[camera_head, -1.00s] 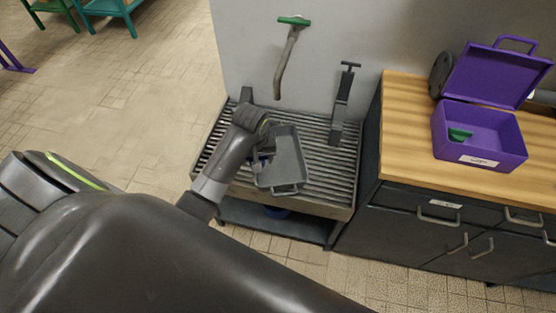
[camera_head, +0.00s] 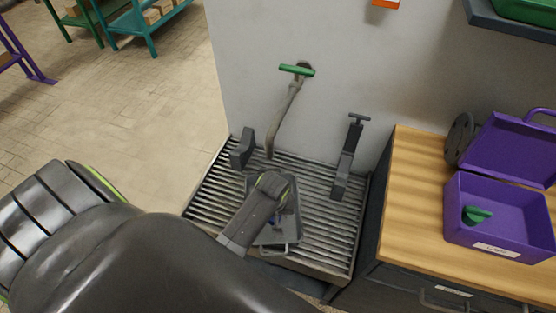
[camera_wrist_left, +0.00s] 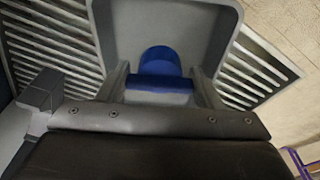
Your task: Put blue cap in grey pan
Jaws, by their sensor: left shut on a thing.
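The grey pan (camera_head: 277,247) lies on a slatted metal rack; its grey wall also shows in the left wrist view (camera_wrist_left: 226,32). My left gripper (camera_head: 285,205) is over the pan, with my wrist covering part of it in the head view. In the left wrist view, my left gripper (camera_wrist_left: 160,88) is shut on the blue cap (camera_wrist_left: 158,66), which lies between the fingers against the pan's interior. Whether the cap touches the pan's floor I cannot tell. My right gripper is not in view.
The slatted rack (camera_head: 325,225) has a grey block (camera_head: 243,150) and a dark upright lever (camera_head: 347,160) at its back. A green-handled pipe (camera_head: 285,115) hangs on the wall behind. An open purple box (camera_head: 500,225) with a green thing inside stands on the wooden counter (camera_head: 405,210).

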